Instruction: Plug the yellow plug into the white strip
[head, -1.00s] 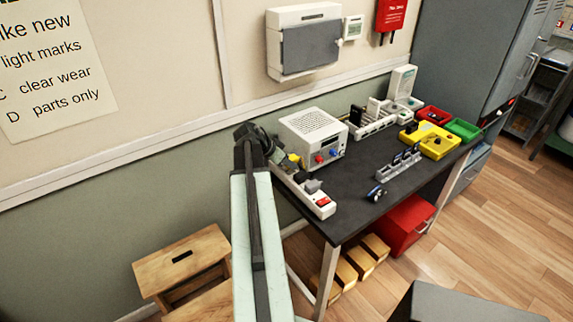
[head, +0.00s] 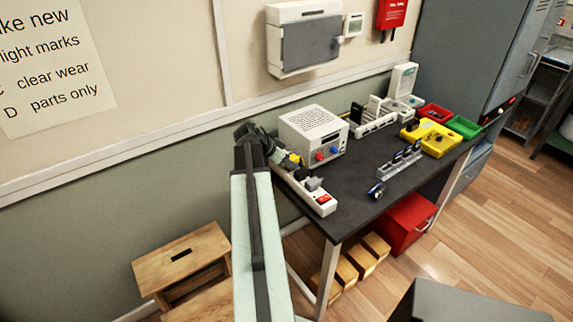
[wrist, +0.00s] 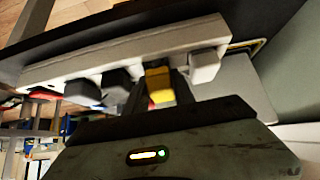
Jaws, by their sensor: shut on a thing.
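The white strip (head: 319,206) lies along the left edge of the dark table, with a red switch at its near end. In the wrist view the strip (wrist: 60,68) runs across the upper part, with dark plugs (wrist: 115,84) and a white plug (wrist: 207,66) on it. The yellow plug (wrist: 159,86) is between my gripper's fingers (wrist: 159,94), between the dark plugs and the white plug. It is right at the strip; I cannot tell whether its pins are in a socket. In the head view my gripper (head: 286,160) is at the strip's far part, partly hidden by my arm.
A white power supply box (head: 313,132) stands close behind my gripper. A grey rack (head: 398,163) and a small dark-blue item (head: 376,190) are on the table. Yellow (head: 431,138), red and green bins are at the far right. The table's middle is clear.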

